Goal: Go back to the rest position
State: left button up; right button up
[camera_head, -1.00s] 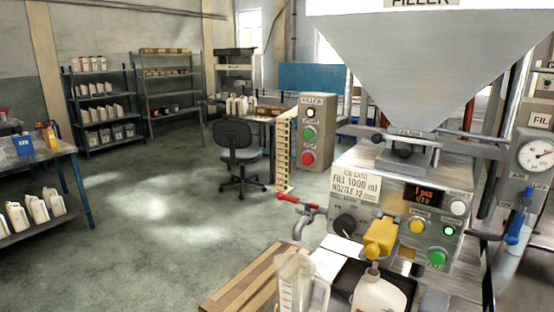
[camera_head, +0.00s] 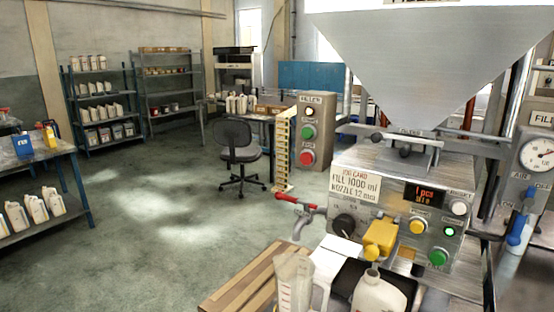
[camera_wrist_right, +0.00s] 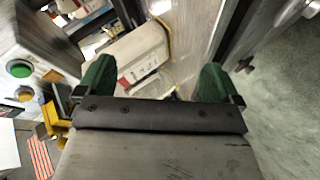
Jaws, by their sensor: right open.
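My right gripper (camera_wrist_right: 155,84) shows in the right wrist view with its two dark green fingertips wide apart. It holds nothing. A pale box-like object with a red marking (camera_wrist_right: 135,52) lies beyond the fingers, apart from them as far as I can tell. Neither gripper shows in the head view, and my left gripper is not seen. The filler machine (camera_head: 375,165) stands at the right of the head view, with a yellow nozzle part (camera_head: 380,236) above a white jug (camera_head: 378,293). A clear measuring jug (camera_head: 293,280) stands to its left.
The filler's panel with a green button (camera_wrist_right: 18,69) is at the left of the wrist view. A large hopper (camera_head: 420,60) hangs above the machine. A control post (camera_head: 313,130), a chair (camera_head: 238,150) and a bench of bottles (camera_head: 30,165) surround open floor (camera_head: 160,225).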

jog(key=s+a+f+m+g+y, duration=0.1)
jog(key=s+a+f+m+g, duration=0.1)
jog(key=s+a+m+g, duration=0.25)
jog(key=s+a+f+m+g+y, duration=0.1)
jog(key=s+a+f+m+g, duration=0.1)
jog(key=s+m+g, duration=0.45)
notch_tip(320, 180, down, 25)
jog(key=s+n+t, duration=0.1)
jog(key=s+n, duration=0.1)
jog(key=s+d+f, duration=0.1)
jog(key=s+f, duration=0.7)
jog(key=s+d+f, duration=0.2)
jog(key=s+f, duration=0.6)
jog(key=shift+d+f+g, duration=0.25)
jog(key=shift+f+g, duration=0.05)
jog(key=shift+g, duration=0.1)
jog(key=shift+s, duration=0.1)
